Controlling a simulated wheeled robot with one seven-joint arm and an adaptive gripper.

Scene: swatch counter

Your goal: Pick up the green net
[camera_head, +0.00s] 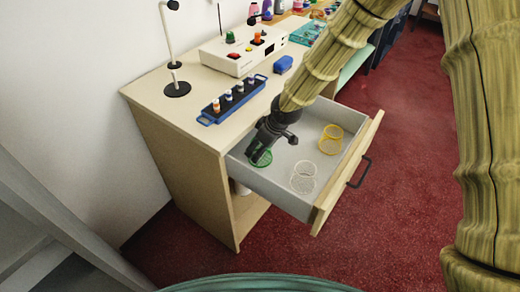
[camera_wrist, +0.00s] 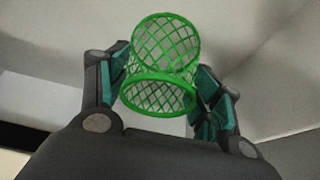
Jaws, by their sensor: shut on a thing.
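The green net (camera_head: 262,158) is a small mesh cup in the left part of the open drawer (camera_head: 290,213). My gripper (camera_head: 258,148) reaches down into the drawer and is shut on it. In the wrist view the green net (camera_wrist: 160,92) sits between the two fingers of my gripper (camera_wrist: 160,88), one at each side of its narrow middle. Whether the net still touches the drawer floor I cannot tell.
A white net (camera_head: 303,178) and a yellow net (camera_head: 331,139) stand in the same drawer, to the right. The counter (camera_head: 190,108) above holds a blue rack (camera_head: 233,99) of small bottles, a blue block (camera_head: 283,65) and a white device (camera_head: 240,52).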

